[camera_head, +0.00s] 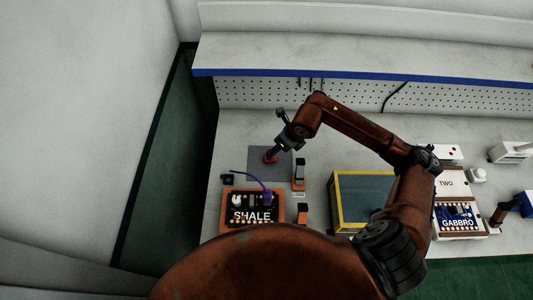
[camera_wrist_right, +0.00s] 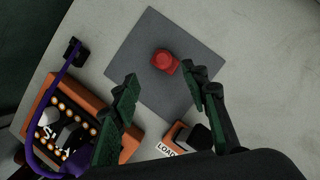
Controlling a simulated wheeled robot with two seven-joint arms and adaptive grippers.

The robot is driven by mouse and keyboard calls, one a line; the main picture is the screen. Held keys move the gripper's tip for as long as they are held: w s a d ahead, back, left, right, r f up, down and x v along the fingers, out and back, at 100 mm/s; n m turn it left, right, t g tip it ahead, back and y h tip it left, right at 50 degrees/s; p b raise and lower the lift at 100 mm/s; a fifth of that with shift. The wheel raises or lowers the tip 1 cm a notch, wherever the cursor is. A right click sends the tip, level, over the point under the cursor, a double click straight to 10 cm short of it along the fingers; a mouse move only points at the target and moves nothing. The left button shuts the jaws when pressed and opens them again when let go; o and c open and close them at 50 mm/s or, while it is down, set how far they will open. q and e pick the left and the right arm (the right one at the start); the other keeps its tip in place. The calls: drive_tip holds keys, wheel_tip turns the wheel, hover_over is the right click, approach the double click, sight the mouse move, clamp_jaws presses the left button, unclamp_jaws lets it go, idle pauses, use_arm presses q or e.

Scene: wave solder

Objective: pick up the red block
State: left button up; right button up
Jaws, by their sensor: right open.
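The red block (camera_head: 269,157) lies on a grey square mat (camera_head: 257,172) on the bench, partly hidden by my right gripper in the head view. In the right wrist view the red block (camera_wrist_right: 164,61) sits near the middle of the grey mat (camera_wrist_right: 146,32), with a rounded top part. My right gripper (camera_head: 275,151) is over the mat in the head view. In the right wrist view my right gripper (camera_wrist_right: 163,85) is open and empty, its green-padded fingers apart, with the block ahead of them and nearer the right finger. My left gripper is not in view.
An orange SHALE box (camera_head: 227,216) with a purple cable (camera_head: 257,181) stands in front of the mat. An orange-and-black LOAD fixture (camera_head: 299,174) stands to its right. A yellow-framed box (camera_head: 337,207) and a GABBRO board (camera_head: 457,217) are further right. A blue-edged shelf (camera_head: 350,76) runs behind.

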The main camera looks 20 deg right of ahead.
drive_tip(key=shift+d+x, duration=0.1)
drive_tip(key=shift+x, duration=2.15)
drive_tip(key=shift+d+x, duration=0.15)
drive_tip(key=shift+x, duration=2.1)
drive_tip(key=shift+c, duration=0.5)
clamp_jaws()
